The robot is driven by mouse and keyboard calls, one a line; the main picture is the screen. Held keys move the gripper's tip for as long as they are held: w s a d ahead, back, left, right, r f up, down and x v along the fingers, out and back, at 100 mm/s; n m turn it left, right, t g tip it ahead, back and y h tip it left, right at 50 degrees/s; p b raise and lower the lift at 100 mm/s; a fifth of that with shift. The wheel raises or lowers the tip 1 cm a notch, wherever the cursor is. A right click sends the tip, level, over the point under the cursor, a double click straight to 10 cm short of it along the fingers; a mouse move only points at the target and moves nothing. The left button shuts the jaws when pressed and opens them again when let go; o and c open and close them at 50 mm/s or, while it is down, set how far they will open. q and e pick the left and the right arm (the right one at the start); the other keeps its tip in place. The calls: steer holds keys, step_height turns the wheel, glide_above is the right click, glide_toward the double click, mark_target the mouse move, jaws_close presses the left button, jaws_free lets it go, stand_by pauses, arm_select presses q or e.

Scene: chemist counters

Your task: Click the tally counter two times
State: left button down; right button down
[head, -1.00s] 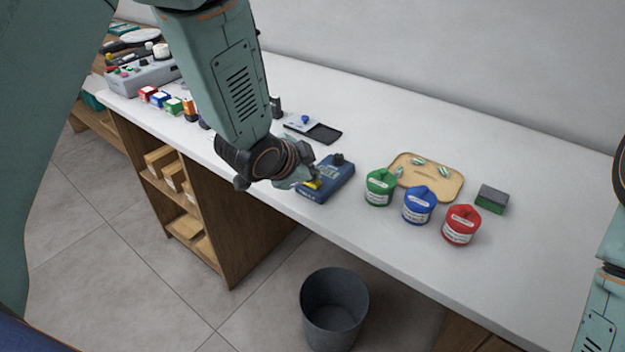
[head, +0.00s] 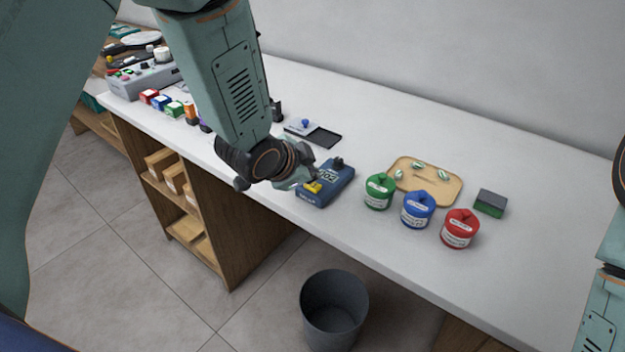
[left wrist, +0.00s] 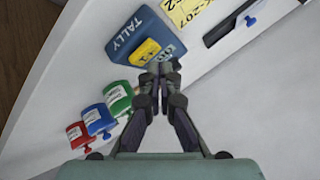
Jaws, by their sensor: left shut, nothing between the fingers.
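The tally counter (head: 338,187) is a dark blue box with a yellow button (head: 313,187) and a dark knob, lying on the white counter near its front edge. In the left wrist view the counter (left wrist: 122,45) shows the word TALLY, the yellow button (left wrist: 144,52) and a digit window partly hidden by my fingers. My left gripper (head: 306,178) is shut and empty, its tips close beside the button. In the left wrist view the fingertips (left wrist: 160,72) overlap the counter's near edge; contact cannot be told. My right gripper is out of view.
Green (head: 379,192), blue (head: 418,210) and red (head: 460,230) jars stand right of the counter, before a wooden tray (head: 452,190). A dark-topped green block (head: 490,203) lies farther right. A black tray (head: 324,138) lies behind. A grey bin (head: 334,310) stands on the floor.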

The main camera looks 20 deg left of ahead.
mark_target(310, 187)
arm_select(q)
steer(key=shift+r, duration=0.25)
step_height(310, 187, up, 5)
steer(key=p, duration=0.5)
stand_by(0.8)
